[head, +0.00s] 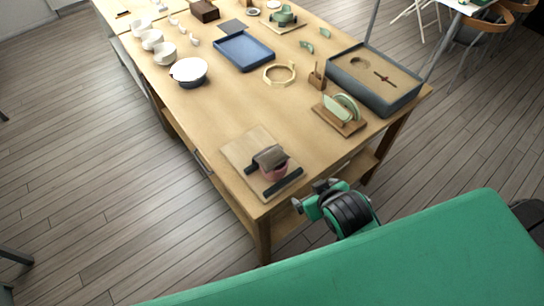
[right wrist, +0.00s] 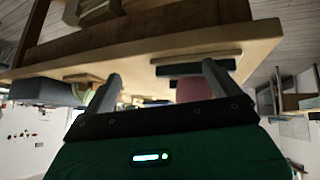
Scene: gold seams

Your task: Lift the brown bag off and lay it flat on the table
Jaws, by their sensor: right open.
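The brown bag (head: 267,156) is draped over a pink cup (head: 276,173) near the front corner of the table. The cup stands on a pale wooden board (head: 243,150) with dark bars beside it. My right gripper (head: 311,196) is just off the table's front edge, to the right of and nearer than the cup, apart from it. In the right wrist view its two fingers (right wrist: 160,88) are spread with nothing held. A pink surface (right wrist: 190,90), likely the cup, shows past one finger; I cannot make out the bag there. My left gripper is not in view.
The wooden table (head: 215,120) has free room left of and behind the board. A wooden rack with green plates (head: 340,118) and a grey tray (head: 385,100) stand to the right. A blue tray (head: 243,51) and white bowls (head: 188,71) are farther back.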

